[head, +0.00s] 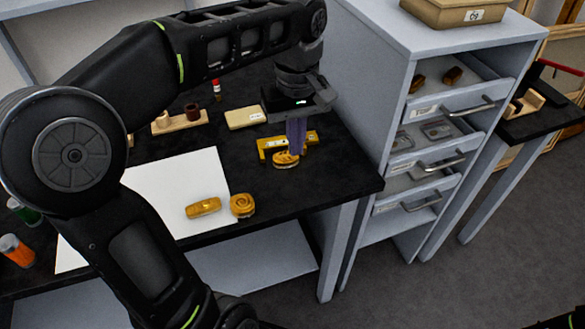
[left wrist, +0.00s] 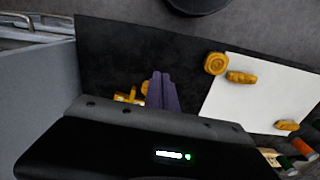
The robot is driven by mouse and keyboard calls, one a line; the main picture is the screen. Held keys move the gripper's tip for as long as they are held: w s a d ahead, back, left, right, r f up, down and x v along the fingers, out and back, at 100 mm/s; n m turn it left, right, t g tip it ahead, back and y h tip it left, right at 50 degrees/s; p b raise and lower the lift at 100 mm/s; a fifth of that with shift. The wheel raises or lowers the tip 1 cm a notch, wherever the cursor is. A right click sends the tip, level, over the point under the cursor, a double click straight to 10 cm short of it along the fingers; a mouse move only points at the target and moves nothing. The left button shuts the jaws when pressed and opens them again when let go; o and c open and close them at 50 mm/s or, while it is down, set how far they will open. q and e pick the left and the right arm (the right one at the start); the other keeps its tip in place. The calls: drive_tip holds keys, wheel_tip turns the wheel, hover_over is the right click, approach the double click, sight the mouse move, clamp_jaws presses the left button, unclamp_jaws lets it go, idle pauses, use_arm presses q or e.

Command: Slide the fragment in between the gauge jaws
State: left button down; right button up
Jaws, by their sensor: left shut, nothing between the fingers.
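The yellow gauge (head: 306,138) lies on the black tabletop near its right end. A gilt fragment (head: 286,160) lies at the gauge's near side, by its middle; I cannot tell how far it is between the jaws. My left gripper (head: 296,150) points down over them, its purple fingers shut and empty, just behind the fragment. The fingers hide part of the gauge. In the left wrist view the fingers (left wrist: 165,92) cover much of the gauge (left wrist: 125,97) and the fragment (left wrist: 145,88). My right gripper is not in view.
A white sheet (head: 170,180) bears an oblong gilt piece (head: 203,208); a round one (head: 242,205) is at its edge. Another gilt piece (left wrist: 287,125) shows in the left wrist view. A drawer cabinet (head: 370,100) bounds the right.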

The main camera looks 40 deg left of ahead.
sight(288, 159)
use_arm(q)
wheel_tip(288, 159, down, 9)
drive_tip(key=shift+s+d+f+b, duration=0.1)
drive_tip(key=shift+b, duration=0.55)
drive_tip(key=shift+w+a+f+p, duration=0.2)
drive_tip(key=shift+w+a, duration=0.3)
drive_tip(key=shift+a, duration=0.1)
drive_tip(key=shift+w+a+f+p, duration=0.15)
drive_tip(key=shift+w+a+p, duration=0.05)
drive_tip(key=shift+w+a, duration=0.6)
drive_tip(key=shift+a, duration=0.2)
drive_tip(key=shift+w+a+p, duration=0.3)
drive_tip(key=shift+w+a, duration=0.2)
drive_tip(key=shift+a, duration=0.15)
drive_tip(key=shift+w+a, duration=0.1)
drive_tip(key=shift+a, duration=0.05)
